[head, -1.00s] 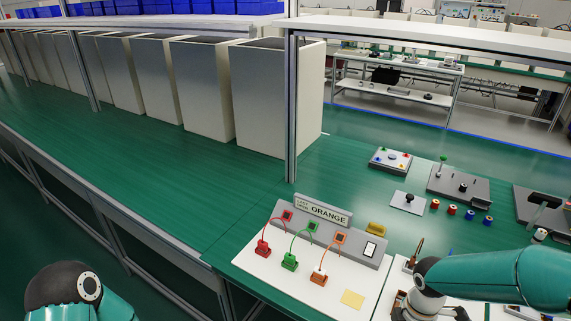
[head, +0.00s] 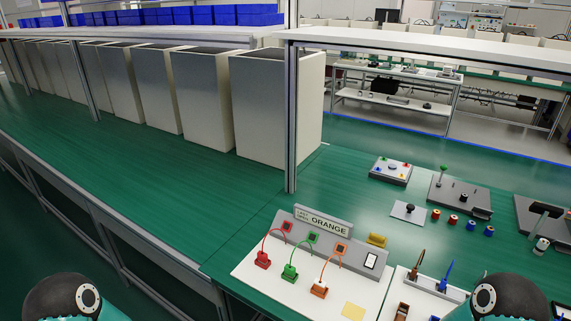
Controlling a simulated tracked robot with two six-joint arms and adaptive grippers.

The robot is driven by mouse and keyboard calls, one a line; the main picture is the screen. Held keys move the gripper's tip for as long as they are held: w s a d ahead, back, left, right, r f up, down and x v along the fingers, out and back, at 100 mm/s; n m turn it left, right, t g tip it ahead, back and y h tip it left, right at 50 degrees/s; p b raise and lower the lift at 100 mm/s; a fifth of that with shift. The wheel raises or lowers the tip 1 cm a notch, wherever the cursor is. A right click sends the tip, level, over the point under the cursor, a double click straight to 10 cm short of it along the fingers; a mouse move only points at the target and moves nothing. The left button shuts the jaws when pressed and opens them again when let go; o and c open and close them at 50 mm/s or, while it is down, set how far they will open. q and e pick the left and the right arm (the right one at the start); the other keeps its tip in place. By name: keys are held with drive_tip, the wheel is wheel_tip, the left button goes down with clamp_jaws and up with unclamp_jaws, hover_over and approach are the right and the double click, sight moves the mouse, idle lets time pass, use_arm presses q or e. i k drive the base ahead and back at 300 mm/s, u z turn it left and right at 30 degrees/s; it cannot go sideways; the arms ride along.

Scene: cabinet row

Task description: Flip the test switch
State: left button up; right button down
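The white switch (head: 371,261) with a dark frame sits at the right end of the sloped grey panel (head: 335,248), which carries a sign reading ORANGE (head: 323,223). I cannot tell which way the switch is tipped. Red (head: 262,260), green (head: 289,272) and orange (head: 319,289) connectors stand on the white board (head: 268,280) in front, each with a cable rising to a socket on the panel. A yellow block (head: 376,240) sits behind the panel near the switch. Neither gripper is in view; only rounded joints of my arms show at the bottom left and bottom right.
A yellow pad (head: 353,312) lies on the white board. Screwdrivers stand in a white tray (head: 400,281) to the right. Several spools and small fixtures (head: 390,171) lie farther back. A post (head: 291,120) rises behind the panel.

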sight(369, 263)
drive_tip(key=u, duration=0.75)
drive_tip(key=k, duration=1.1)
drive_tip(key=z, duration=0.75)
drive_tip(key=i, duration=1)
drive_tip(key=u, duration=0.05)
